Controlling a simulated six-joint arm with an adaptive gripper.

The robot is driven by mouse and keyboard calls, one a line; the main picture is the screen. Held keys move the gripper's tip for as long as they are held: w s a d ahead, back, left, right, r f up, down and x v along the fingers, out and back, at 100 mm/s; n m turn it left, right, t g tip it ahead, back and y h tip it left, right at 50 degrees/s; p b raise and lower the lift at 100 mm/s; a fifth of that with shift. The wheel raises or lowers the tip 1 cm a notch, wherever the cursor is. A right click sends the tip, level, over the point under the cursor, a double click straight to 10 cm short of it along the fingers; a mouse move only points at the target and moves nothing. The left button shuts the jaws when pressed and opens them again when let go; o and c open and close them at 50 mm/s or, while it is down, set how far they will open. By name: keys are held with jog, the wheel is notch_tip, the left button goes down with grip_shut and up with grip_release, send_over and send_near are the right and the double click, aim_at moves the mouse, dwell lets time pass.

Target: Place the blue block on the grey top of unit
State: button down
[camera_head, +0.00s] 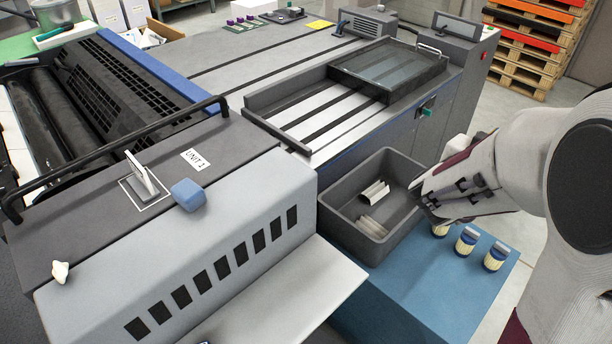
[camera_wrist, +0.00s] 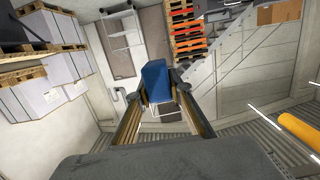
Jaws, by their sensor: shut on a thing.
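A pale blue block (camera_head: 188,194) with rounded edges rests at the front edge of the dark grey top (camera_head: 105,215) of the unit marked "UNIT 1", beside a small upright grey-and-white piece (camera_head: 143,178). My gripper (camera_head: 428,195) is at the right, above the blue cabinet and beside the grey bin, well apart from that block. In the wrist view, my gripper (camera_wrist: 160,98) has its fingers on either side of a darker blue thing (camera_wrist: 155,75) and is shut on it. The head view does not clearly show this held thing.
The grey bin (camera_head: 335,212) holds a few pale pieces. Several jars with blue bands (camera_head: 467,241) stand on the blue cabinet (camera_head: 420,300). A white crumpled bit (camera_head: 60,271) lies at the unit's left edge. A black rail (camera_head: 120,145) runs along the unit's back.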

notch_tip(320, 180, up, 4)
jog(key=shift+f, duration=0.1)
jog(key=w+a+n+t+y, duration=0.2)
jog(key=a+n+t+y, duration=0.3)
jog(key=a, duration=1.4)
jog(key=w+a+n+y, duration=0.2)
jog(key=a+n+y, duration=0.3)
jog(key=a, duration=1.5)
jog(key=s+a+n+g+y, duration=0.2)
jog(key=s+a+n+y, duration=0.15)
jog(key=s+a, duration=0.55)
jog(key=s+a+n+g+y, duration=0.15)
jog(key=s+a+y, duration=0.4)
jog(key=a, duration=0.75)
jog(key=s+a+n+g+y, duration=0.1)
jog(key=s+a+n+y, duration=0.25)
jog(key=s+a, duration=0.65)
jog(key=shift+m+g, duration=0.25)
jog(key=shift+w+a+f, duration=0.3)
jog(key=shift+w+f, duration=0.05)
jog(key=shift+f, duration=0.5)
jog(key=shift+w+a+f, duration=0.3)
jog(key=shift+f, duration=0.5)
jog(key=shift+w+a+f, duration=0.3)
jog(key=shift+w+f, duration=0.05)
jog(key=shift+f, duration=0.5)
